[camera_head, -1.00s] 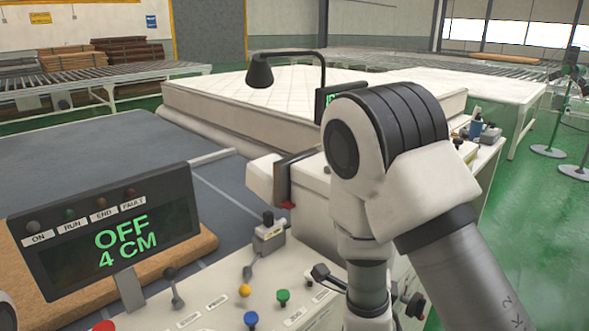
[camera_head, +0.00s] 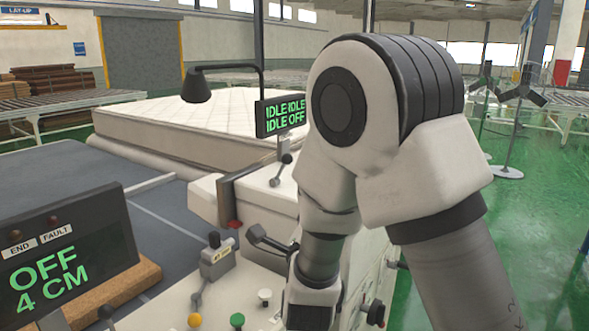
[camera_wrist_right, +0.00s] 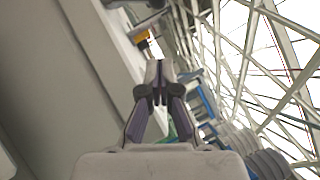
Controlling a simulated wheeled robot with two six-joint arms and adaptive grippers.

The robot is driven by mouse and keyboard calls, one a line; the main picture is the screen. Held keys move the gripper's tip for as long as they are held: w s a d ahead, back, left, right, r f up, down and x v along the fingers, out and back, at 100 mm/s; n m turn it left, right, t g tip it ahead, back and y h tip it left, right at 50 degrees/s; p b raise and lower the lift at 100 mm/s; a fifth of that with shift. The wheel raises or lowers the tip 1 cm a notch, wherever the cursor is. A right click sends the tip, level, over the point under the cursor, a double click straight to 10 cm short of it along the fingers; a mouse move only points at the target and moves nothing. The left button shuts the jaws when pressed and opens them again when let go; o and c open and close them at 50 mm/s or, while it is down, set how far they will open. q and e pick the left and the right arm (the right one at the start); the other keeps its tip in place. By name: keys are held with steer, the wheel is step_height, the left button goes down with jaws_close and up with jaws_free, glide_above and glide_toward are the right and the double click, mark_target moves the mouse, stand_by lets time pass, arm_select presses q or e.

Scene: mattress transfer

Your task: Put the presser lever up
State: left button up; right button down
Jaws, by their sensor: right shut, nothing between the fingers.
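No label reading presser is legible, so I cannot tell which lever is the presser lever. In the head view, a small lever with a dark knob (camera_head: 285,160) stands below the IDLE/OFF display (camera_head: 283,116). Another lever (camera_head: 214,241) sits on a grey box on the front panel. A dark-handled lever (camera_head: 262,238) lies tilted just left of my right arm. My right gripper (camera_wrist_right: 158,75) is shut and empty in the right wrist view, beside a pale machine face. My right forearm hides part of the machine. My left gripper is not in view.
A dark display reading OFF 4 CM (camera_head: 60,265) stands at the front left. Coloured knobs, including a green one (camera_head: 237,320), line the panel. A white quilted mattress (camera_head: 230,120) lies behind. Green floor (camera_head: 540,200) is open at the right.

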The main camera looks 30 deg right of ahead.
mark_target(282, 167)
steer(key=p+x, duration=0.2)
steer(key=x, duration=0.4)
steer(key=shift+w+d+r, duration=0.1)
steer(key=w, duration=0.1)
steer(key=w+r+p, duration=0.1)
steer(key=w, duration=0.1)
steer(key=shift+w+r, duration=0.2)
steer(key=shift+r, duration=0.15)
steer(key=shift+w+a+p, duration=0.3)
steer(key=shift+w, duration=0.1)
steer(key=shift+d, duration=0.15)
steer(key=shift+r, duration=0.1)
